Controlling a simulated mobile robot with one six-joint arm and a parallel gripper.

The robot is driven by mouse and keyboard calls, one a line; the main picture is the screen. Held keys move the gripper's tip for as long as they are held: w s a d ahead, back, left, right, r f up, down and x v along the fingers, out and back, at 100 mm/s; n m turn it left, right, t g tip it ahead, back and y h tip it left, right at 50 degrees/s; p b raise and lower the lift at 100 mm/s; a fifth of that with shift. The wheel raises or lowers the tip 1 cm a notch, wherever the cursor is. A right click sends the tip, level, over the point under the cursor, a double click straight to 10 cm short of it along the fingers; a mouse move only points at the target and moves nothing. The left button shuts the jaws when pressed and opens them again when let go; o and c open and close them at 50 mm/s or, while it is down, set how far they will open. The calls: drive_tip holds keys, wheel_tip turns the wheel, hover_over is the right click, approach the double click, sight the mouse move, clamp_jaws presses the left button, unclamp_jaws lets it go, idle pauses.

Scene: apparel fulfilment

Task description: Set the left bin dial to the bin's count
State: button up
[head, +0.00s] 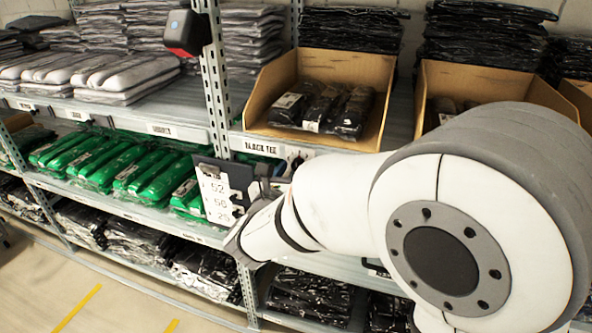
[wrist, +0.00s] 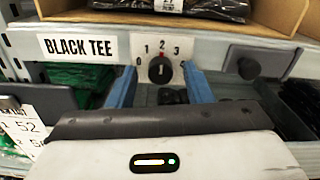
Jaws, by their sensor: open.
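The left bin (head: 262,104) is an open cardboard box on the shelf, with three dark wrapped packages (head: 322,104) showing inside. Below it is a "BLACK TEE" label (wrist: 77,47). To the label's right is the dial (wrist: 161,70), a round black knob on a white plate with numbers around it. The knob's light mark looks roughly upright, near the 2; its exact setting is hard to read. My gripper (wrist: 160,78) is open, its two blue fingers on either side of the knob. I cannot tell whether they touch it. In the head view my arm partly hides the dial area.
A second cardboard bin (head: 421,95) stands to the right. A black block (wrist: 243,66) sits on the rail right of the dial. A white number card (head: 216,195) hangs left of my gripper. Green packages (head: 110,160) fill the shelf below. A metal upright (head: 214,75) stands left.

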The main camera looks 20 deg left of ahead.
drive_tip(key=shift+w, duration=0.1)
drive_tip(key=c, duration=1)
drive_tip(key=shift+r+n+p, duration=0.1)
drive_tip(key=shift+n+p, duration=0.2)
drive_tip(key=shift+p, duration=0.3)
drive_tip(key=n+p, duration=0.3)
drive_tip(key=shift+r+p, duration=0.15)
drive_tip(key=shift+p, duration=0.2)
drive_tip(key=n+p, duration=0.2)
drive_tip(key=p, duration=0.1)
drive_tip(key=shift+n, duration=0.3)
drive_tip(key=shift+f+n+p, duration=0.2)
drive_tip(key=shift+n+p, duration=0.6)
drive_tip(key=shift+p, duration=0.05)
drive_tip(key=shift+f, duration=0.1)
